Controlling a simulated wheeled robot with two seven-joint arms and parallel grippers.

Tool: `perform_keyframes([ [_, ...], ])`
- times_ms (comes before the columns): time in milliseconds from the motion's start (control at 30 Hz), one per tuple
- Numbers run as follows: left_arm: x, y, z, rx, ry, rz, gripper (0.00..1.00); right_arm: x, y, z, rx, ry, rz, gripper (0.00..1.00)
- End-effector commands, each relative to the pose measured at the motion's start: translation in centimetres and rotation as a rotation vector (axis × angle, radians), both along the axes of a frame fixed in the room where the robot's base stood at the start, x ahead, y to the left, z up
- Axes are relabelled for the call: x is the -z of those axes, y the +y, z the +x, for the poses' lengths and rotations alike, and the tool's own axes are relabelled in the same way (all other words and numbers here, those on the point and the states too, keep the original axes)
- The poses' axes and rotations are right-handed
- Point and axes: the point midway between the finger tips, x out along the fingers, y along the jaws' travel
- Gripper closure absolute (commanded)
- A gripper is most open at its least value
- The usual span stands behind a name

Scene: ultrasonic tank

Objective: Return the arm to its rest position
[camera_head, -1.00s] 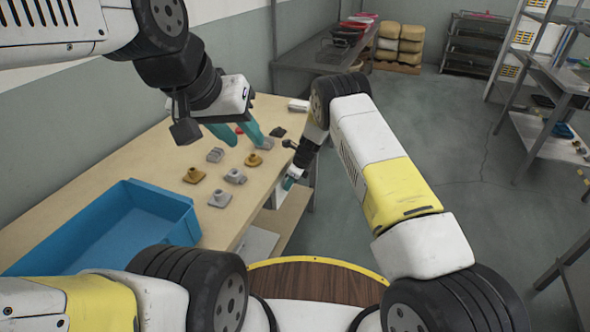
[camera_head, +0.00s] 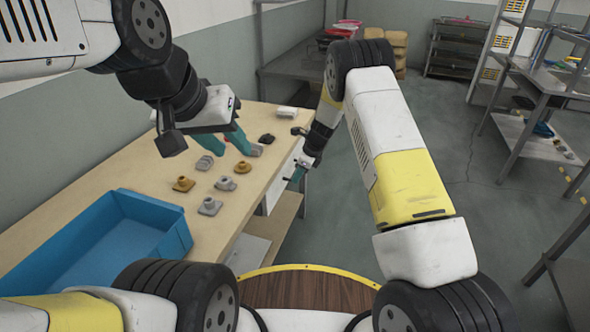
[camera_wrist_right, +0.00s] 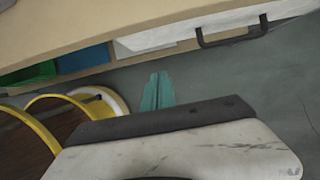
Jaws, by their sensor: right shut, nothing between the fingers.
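My right arm reaches forward in the head view, and its teal gripper (camera_head: 296,178) points down beside the table's right edge. In the right wrist view the two fingers of this gripper (camera_wrist_right: 157,90) lie together, with nothing between them, over the grey floor and clear of the table. My left gripper (camera_head: 222,142) is over the back part of the table, its two teal fingers spread apart. Small parts lie below and beside these fingers; none is visibly held.
The wooden table (camera_head: 110,165) carries a blue bin (camera_head: 100,240), several grey and tan flanged parts (camera_head: 183,184) and a white block (camera_head: 286,112). A dark handle (camera_wrist_right: 232,36) sticks out from the table's side. Shelving (camera_head: 540,75) stands at the right; the floor between is free.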

Motion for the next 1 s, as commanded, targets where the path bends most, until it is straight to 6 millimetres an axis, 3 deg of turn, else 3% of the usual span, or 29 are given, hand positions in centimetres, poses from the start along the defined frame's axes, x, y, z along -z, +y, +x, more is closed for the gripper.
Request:
perform_keyframes([
  [167,0.0,0.0,0.0,0.000,0.000,0.000,0.64,-2.9,-0.8,-0.1,-0.040,-0.029,0.002,1.00],
  [300,0.0,0.0,0.0,0.000,0.000,0.000,0.64,-9.3,-2.6,-1.1,-0.166,-0.114,-0.002,1.00],
  [467,0.0,0.0,0.0,0.000,0.000,0.000,0.64,-17.7,-5.2,-4.2,-0.378,-0.248,-0.026,1.00],
  [700,0.0,0.0,0.0,0.000,0.000,0.000,0.64,-27.8,-9.1,-11.2,-0.709,-0.451,-0.109,1.00],
  [800,0.0,0.0,0.0,0.000,0.000,0.000,0.64,-31.0,-10.7,-14.9,-0.850,-0.532,-0.162,1.00],
  [1000,0.0,0.0,0.0,0.000,0.000,0.000,0.64,-35.4,-13.6,-22.6,-1.134,-0.678,-0.305,1.00],
])
